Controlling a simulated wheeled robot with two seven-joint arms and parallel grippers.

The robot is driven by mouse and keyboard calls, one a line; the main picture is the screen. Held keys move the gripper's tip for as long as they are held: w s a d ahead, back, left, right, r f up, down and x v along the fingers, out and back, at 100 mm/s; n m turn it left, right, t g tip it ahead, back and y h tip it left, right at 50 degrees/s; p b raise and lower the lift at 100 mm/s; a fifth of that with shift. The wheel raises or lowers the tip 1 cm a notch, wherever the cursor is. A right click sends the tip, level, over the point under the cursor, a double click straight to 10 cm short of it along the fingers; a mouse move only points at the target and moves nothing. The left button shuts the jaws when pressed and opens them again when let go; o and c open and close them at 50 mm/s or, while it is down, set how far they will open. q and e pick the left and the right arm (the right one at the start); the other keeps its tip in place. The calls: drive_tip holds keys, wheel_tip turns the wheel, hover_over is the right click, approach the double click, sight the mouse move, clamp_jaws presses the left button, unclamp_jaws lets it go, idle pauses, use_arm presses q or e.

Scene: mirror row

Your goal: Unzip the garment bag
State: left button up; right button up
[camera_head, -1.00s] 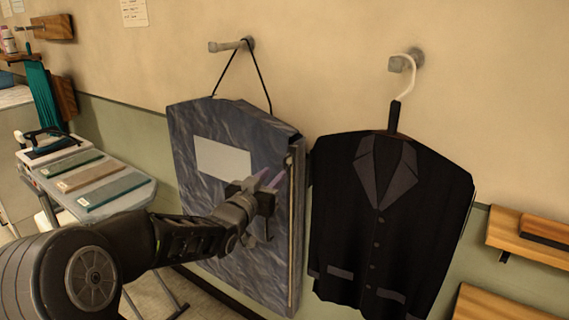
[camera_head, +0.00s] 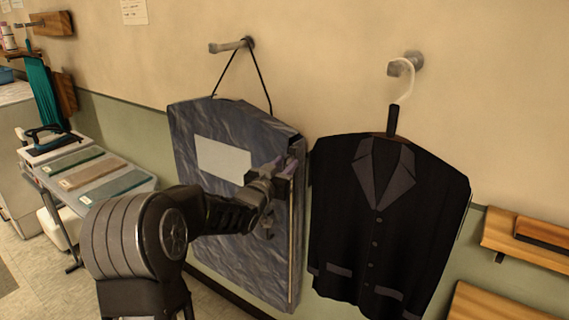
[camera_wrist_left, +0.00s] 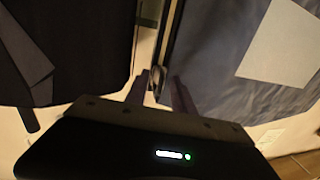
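The grey-blue garment bag (camera_head: 215,205) hangs by a black cord from a wall peg, with a white label on its front. Its zipper line (camera_head: 291,240) runs down the right edge. My left gripper (camera_head: 284,165) is at the upper part of this edge. In the left wrist view the bag (camera_wrist_left: 225,80) is at right, and the gripper's two fingers (camera_wrist_left: 158,92) stand apart. A small metallic zipper pull (camera_wrist_left: 154,82) shows between the fingertips; I cannot tell whether they touch it. My right gripper is out of view.
A black jacket (camera_head: 345,225) hangs from a white hanger close right of the bag. Wooden shelves (camera_head: 530,235) are at far right. A table with coloured boards (camera_head: 98,178) stands at left.

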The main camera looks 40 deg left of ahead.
use_arm(q)
drive_tip(key=c, duration=0.6)
clamp_jaws()
